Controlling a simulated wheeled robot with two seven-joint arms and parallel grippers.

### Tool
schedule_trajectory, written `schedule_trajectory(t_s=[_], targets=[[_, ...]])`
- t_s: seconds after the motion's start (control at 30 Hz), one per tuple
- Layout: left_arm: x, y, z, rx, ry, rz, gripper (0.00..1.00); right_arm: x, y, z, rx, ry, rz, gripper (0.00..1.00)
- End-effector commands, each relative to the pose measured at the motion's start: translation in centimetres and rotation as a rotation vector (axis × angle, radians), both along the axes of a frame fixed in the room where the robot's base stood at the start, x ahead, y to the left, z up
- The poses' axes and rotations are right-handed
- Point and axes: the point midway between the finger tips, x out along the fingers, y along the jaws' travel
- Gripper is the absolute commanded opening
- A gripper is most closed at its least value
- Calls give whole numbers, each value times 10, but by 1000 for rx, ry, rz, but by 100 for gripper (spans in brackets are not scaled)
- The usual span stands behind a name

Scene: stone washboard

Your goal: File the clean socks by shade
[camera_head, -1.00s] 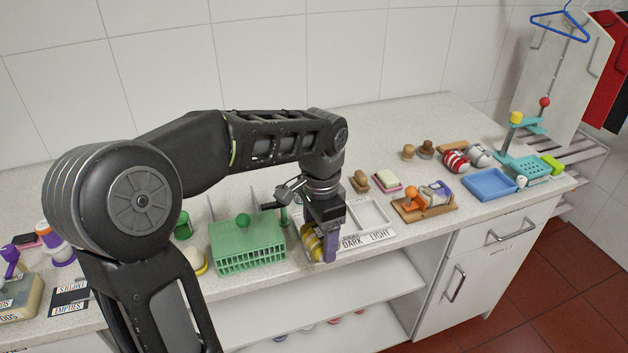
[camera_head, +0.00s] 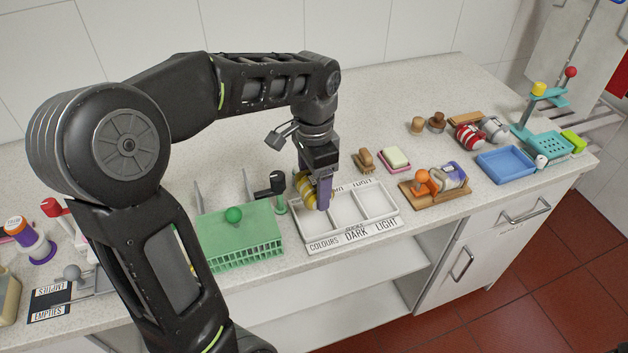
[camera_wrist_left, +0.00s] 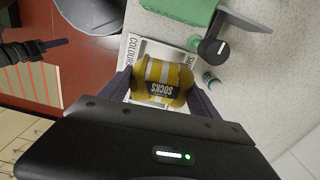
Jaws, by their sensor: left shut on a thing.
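My left gripper (camera_head: 318,192) is shut on a yellow sock roll (camera_head: 306,188) with pale bands. The roll's dark SOCKS label shows in the left wrist view (camera_wrist_left: 160,90), between the two fingers. The gripper points down over the left compartment, at the COLOURS end, of a white three-part tray (camera_head: 328,245) marked COLOURS, DARK and LIGHT. I cannot tell if the roll touches the tray. The middle and right compartments look empty. A red-and-white roll (camera_head: 468,137) and a grey-white roll (camera_head: 494,128) lie at the back right. A dark part, perhaps my right gripper (camera_wrist_left: 52,45), shows in the wrist view.
A green rack (camera_head: 240,240) stands left of the tray. A wooden board (camera_head: 434,196) with an orange-knobbed item and a purple-and-pale roll lies to its right. Brush (camera_head: 363,160), soap dish (camera_head: 395,160) and blue tray (camera_head: 506,165) are beyond.

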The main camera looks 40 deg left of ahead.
Motion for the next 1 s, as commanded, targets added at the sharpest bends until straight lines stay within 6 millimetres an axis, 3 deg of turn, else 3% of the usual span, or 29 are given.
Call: schedule_trajectory(t_s=[0.6,1.0], targets=[[0,0,-54,0,1,0,31,5,2,-39,11,-15,4,36],[0,0,-59,0,0,0,31,6,3,-42,12,-19,5,36]])
